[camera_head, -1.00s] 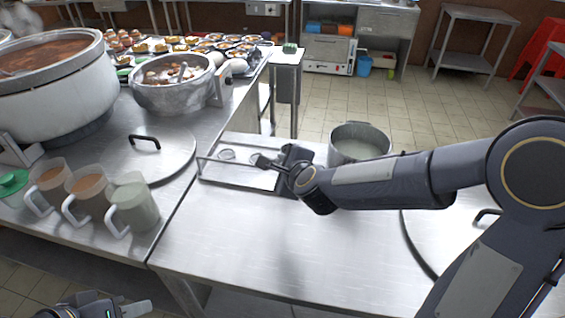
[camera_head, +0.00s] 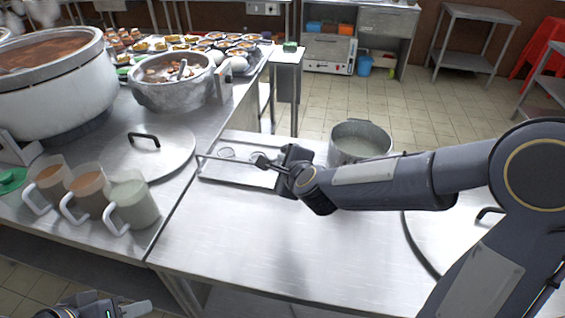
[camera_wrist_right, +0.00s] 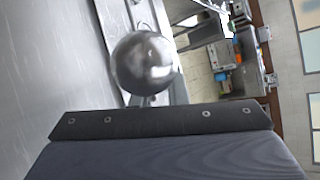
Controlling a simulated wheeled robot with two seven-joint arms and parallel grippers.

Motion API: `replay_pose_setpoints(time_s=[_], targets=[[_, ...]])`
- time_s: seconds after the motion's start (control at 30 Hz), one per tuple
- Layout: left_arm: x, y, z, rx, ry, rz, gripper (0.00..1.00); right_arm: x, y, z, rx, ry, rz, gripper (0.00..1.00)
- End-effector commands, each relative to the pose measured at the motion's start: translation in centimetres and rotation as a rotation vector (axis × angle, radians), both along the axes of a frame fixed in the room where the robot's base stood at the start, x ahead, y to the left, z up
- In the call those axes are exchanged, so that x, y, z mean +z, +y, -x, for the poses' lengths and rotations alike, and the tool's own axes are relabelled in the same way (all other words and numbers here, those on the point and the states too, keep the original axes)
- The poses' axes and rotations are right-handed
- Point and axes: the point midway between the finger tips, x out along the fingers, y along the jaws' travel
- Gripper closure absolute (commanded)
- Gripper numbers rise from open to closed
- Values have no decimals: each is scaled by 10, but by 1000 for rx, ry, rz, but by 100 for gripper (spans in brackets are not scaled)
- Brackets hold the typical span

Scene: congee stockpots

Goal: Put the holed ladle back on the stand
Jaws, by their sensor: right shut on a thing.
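The stand (camera_head: 235,180), a low metal tray with a thin rail, sits at the near table's back left. My right gripper (camera_head: 265,161) is over its right part, shut on a thin metal handle, which I take to be the holed ladle's; the fingers hide much of it. Whether the ladle rests on the stand is unclear. My left gripper (camera_head: 130,309) is partly visible at the bottom left.
A metal pot (camera_head: 360,142) stands close behind my right forearm. A large lid (camera_head: 150,155) and several mugs (camera_head: 133,200) are on the left counter, beside a large stockpot (camera_head: 55,95). The near tabletop's front (camera_head: 280,245) is clear.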

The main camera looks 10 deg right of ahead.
Motion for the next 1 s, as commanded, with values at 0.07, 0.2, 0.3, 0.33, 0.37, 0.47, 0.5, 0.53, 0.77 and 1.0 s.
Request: replay_pose_setpoints(time_s=[0.07, 0.2, 0.3, 0.33, 0.37, 0.47, 0.5, 0.53, 0.77, 1.0], targets=[[-1, 0, 0, 0, 0, 0, 64, -1, 0, 0, 0, -1, 0, 100], [-3, 0, 0, 0, 0, 0, 64, -2, 0, 0, 0, -1, 0, 100], [-5, 0, 0, 0, 0, 0, 64, -4, 0, 0, 0, -1, 0, 100], [-5, 0, 0, 0, 0, 0, 64, -4, 0, 0, 0, -1, 0, 100], [-6, 0, 0, 0, 0, 0, 64, -4, 0, 0, 0, -1, 0, 100], [-6, 0, 0, 0, 0, 0, 64, -5, 0, 0, 0, -1, 0, 84], [-6, 0, 0, 0, 0, 0, 64, -4, 0, 0, 0, -1, 0, 79], [-6, 0, 0, 0, 0, 0, 64, -4, 0, 0, 0, -1, 0, 75], [-6, 0, 0, 0, 0, 0, 64, -5, 0, 0, 0, -1, 0, 61], [-4, 0, 0, 0, 0, 0, 64, -1, -1, 6, 0, 0, 0, 61]])
